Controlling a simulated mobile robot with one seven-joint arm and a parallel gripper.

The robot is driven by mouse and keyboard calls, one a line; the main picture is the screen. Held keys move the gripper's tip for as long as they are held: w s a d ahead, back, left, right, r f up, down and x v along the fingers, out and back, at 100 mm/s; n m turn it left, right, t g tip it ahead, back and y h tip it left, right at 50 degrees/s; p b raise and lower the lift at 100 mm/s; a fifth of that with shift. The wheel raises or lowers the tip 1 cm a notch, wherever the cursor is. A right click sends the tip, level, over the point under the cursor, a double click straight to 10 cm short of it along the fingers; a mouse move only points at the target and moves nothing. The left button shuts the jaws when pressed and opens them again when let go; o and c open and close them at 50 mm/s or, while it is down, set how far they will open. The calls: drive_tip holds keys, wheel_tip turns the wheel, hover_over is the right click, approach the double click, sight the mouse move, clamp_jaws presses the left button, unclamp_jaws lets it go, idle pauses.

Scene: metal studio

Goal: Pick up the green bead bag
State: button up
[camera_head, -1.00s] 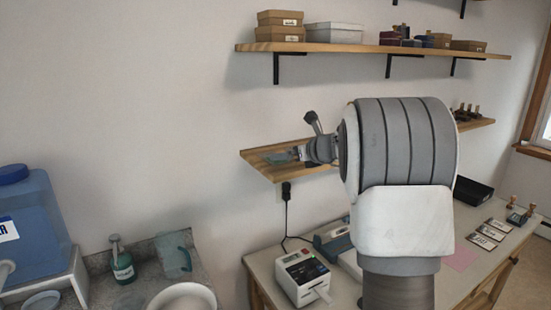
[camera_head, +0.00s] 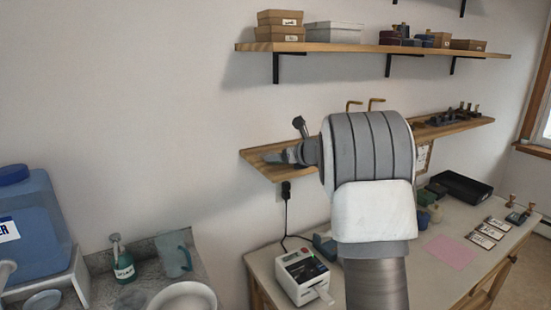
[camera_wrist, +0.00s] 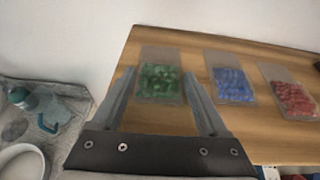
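The green bead bag (camera_wrist: 159,84) lies flat on the wooden shelf (camera_wrist: 135,50) in the wrist view, a clear bag with green beads. My gripper (camera_wrist: 161,72) is open and empty, with one finger on each side of the green bag in the picture. I cannot tell whether the fingers touch the bag or how far above it they are. In the head view my gripper (camera_head: 278,156) is over the left end of the lower shelf (camera_head: 252,156) and hides the bag.
A blue bead bag (camera_wrist: 231,83) and a red bead bag (camera_wrist: 292,97) lie to the right on the same shelf. The upper shelf (camera_head: 350,48) holds boxes above my arm. A label printer (camera_head: 302,275) stands on the table below. The wall is close behind the shelf.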

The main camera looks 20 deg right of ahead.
drive_tip(key=c, duration=0.4)
drive_tip(key=shift+c, duration=0.2)
drive_tip(key=shift+r, duration=0.1)
